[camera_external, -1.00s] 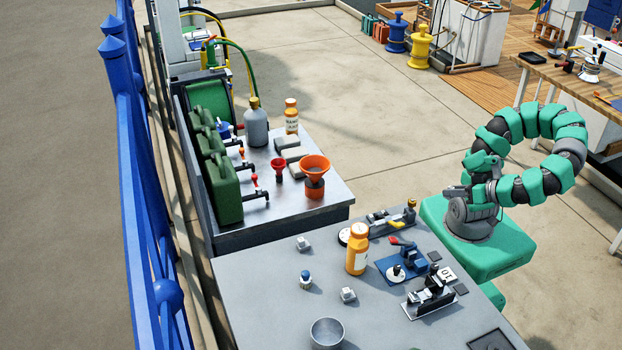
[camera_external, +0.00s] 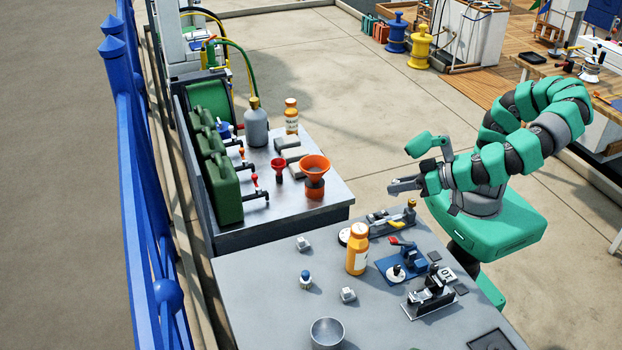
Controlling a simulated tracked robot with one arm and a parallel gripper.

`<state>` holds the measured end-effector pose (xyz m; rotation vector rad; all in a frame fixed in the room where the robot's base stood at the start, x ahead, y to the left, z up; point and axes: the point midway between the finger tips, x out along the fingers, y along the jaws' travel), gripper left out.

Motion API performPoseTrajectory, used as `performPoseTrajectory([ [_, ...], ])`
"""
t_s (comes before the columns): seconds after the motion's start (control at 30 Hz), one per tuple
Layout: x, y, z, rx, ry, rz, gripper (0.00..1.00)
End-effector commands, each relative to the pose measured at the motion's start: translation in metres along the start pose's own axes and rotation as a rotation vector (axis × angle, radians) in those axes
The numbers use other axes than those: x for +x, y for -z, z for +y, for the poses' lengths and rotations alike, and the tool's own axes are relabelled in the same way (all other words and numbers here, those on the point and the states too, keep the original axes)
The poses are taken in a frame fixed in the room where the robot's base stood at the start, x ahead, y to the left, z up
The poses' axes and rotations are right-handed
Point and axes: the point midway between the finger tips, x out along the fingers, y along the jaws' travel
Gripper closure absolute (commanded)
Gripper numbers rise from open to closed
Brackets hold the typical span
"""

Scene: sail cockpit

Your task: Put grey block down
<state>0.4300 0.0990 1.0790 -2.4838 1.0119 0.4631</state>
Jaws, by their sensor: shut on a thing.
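My gripper (camera_external: 393,187) is at the left end of my green arm, above the gap between the two work surfaces and well clear of both. It points left and is shut on a small grey thing, taken as the grey block; its outline hardly stands apart from the grey fingers. Two small light grey blocks sit on the front grey table: one near its left back (camera_external: 303,244) and one nearer the middle (camera_external: 348,294).
The front table (camera_external: 250,290) also bears an orange-capped bottle (camera_external: 357,248), a blue-topped piece (camera_external: 305,280), a metal cup (camera_external: 327,333) and clamp-like fixtures (camera_external: 430,298). The back bench (camera_external: 335,192) holds an orange funnel (camera_external: 315,172) and green canisters (camera_external: 222,180). Its right front corner is clear.

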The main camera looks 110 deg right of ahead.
Motion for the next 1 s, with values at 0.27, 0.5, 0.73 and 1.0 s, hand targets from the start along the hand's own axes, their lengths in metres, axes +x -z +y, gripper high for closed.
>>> performPoseTrajectory([
  [0.27, 0.040, 0.043, -0.048, -0.048, 0.085, -0.026, 1.00],
  [0.5, 0.078, 0.078, -0.079, -0.087, 0.165, -0.050, 1.00],
  [0.73, 0.115, 0.112, -0.099, -0.128, 0.238, -0.071, 1.00],
  [1.0, 0.149, 0.146, -0.109, -0.165, 0.312, -0.092, 1.00],
])
